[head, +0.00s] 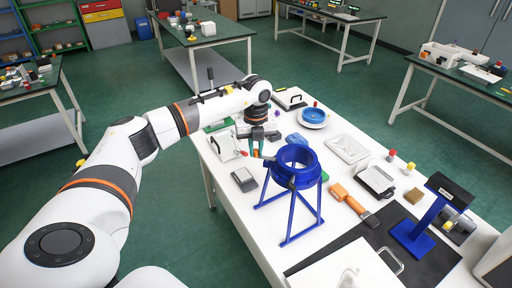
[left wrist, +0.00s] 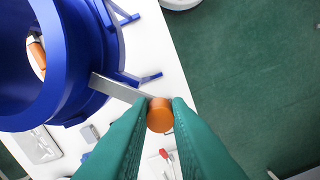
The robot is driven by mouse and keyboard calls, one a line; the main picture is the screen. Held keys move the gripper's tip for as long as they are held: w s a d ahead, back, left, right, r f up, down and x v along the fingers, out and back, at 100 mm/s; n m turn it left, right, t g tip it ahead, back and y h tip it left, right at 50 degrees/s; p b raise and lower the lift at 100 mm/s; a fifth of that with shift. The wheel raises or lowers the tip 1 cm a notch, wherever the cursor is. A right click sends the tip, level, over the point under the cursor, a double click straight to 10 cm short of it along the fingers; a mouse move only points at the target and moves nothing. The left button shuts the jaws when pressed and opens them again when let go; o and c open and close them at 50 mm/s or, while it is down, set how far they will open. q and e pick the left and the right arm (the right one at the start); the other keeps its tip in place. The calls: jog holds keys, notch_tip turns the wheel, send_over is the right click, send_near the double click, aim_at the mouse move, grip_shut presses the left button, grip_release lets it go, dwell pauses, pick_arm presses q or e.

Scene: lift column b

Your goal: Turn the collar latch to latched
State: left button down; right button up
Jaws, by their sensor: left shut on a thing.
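The collar latch is a blue ring (head: 296,168) on a blue legged stand on the white table. In the left wrist view the ring (left wrist: 75,50) fills the upper left. A flat grey lever (left wrist: 118,89) runs out from the ring's side and ends in an orange round knob (left wrist: 160,118). My left gripper (head: 257,149) is at the left side of the ring. In the left wrist view the green fingers of my left gripper (left wrist: 161,104) are closed on either side of the knob. My right gripper is not in view.
A blue upright stand (head: 420,220) is on the black mat at right. An orange-handled tool (head: 345,198), a white tray (head: 347,149) and a blue round dish (head: 313,116) lie around the ring. A grey box (head: 244,180) sits left of the stand. Green floor lies beyond the table's left edge.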

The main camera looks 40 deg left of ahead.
aim_at(256, 151)
pick_arm(q)
jog(key=c, duration=1.3)
grip_release()
jog(key=shift+c, duration=0.2)
jog(key=shift+r, duration=0.1)
jog(key=shift+r, duration=0.3)
notch_tip(256, 151, up, 11)
jog(key=b, duration=0.4)
jog(key=shift+r, duration=0.15)
